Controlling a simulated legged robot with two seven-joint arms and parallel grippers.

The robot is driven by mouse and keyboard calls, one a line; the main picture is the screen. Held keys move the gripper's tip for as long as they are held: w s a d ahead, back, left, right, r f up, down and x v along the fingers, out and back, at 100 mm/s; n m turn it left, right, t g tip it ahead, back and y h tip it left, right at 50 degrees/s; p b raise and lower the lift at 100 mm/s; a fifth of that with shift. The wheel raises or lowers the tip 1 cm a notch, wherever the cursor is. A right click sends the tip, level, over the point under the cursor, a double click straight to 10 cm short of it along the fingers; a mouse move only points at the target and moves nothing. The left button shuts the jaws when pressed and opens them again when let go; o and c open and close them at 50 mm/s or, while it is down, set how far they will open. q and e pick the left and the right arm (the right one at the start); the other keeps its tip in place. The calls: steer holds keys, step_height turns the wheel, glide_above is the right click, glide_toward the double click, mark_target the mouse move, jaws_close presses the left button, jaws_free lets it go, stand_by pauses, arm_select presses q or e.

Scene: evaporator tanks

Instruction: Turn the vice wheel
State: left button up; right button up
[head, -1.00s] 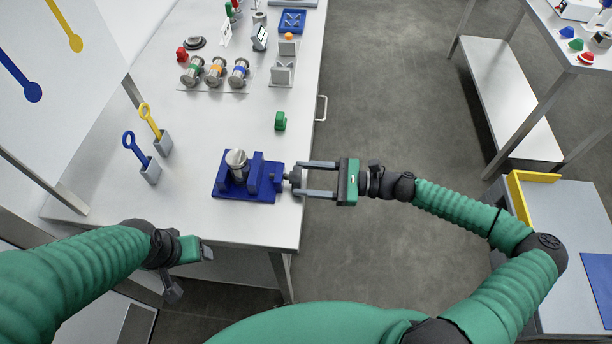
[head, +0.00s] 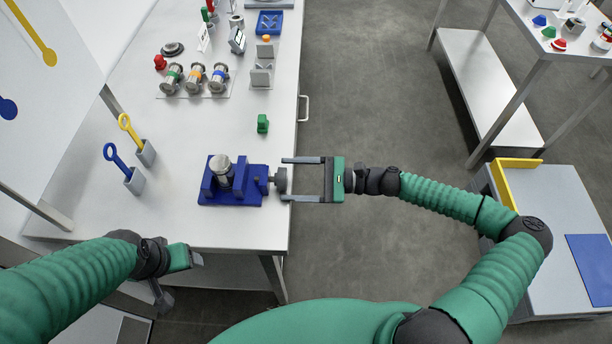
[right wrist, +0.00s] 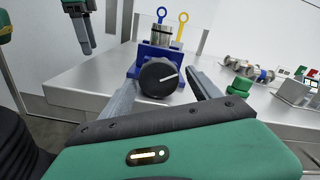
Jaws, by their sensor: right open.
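The blue vice (head: 250,185) stands near the right edge of the bench and holds an upright metal cylinder (head: 222,172). Its dark round wheel (head: 281,180) faces right, past the bench edge. In the right wrist view the wheel (right wrist: 160,77) shows a white line slanting up to the right. My right gripper (head: 285,179) is open, with its fingertips level with the wheel, one on each side; I cannot tell if they touch it. My left gripper (head: 192,259) hangs near the front bench edge, apart from the vice; its jaw opening is unclear.
A green block (head: 262,124) lies behind the vice. Blue (head: 115,155) and yellow (head: 130,130) ring-handled tools stand in holders to the left. Several metal cylinders (head: 195,78) are at the back. The floor right of the bench is clear up to a grey cabinet (head: 550,210).

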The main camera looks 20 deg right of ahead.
steer(key=b+v, duration=0.1)
steer(key=v, duration=1.6)
steer(key=shift+w, duration=0.1)
steer(key=w+a+m, duration=0.1)
steer(key=a+m, duration=0.1)
steer(key=a, duration=0.3)
steer(key=w+a+m+b, duration=0.1)
steer(key=w+a+m, duration=0.1)
steer(key=a, duration=0.4)
steer(key=w+a+m+b, duration=0.1)
steer(key=w+a+m, duration=0.1)
steer(key=a, duration=0.4)
steer(key=shift+w+a+m, duration=0.25)
steer(key=shift+m, duration=0.35)
steer(key=shift+c, duration=0.3)
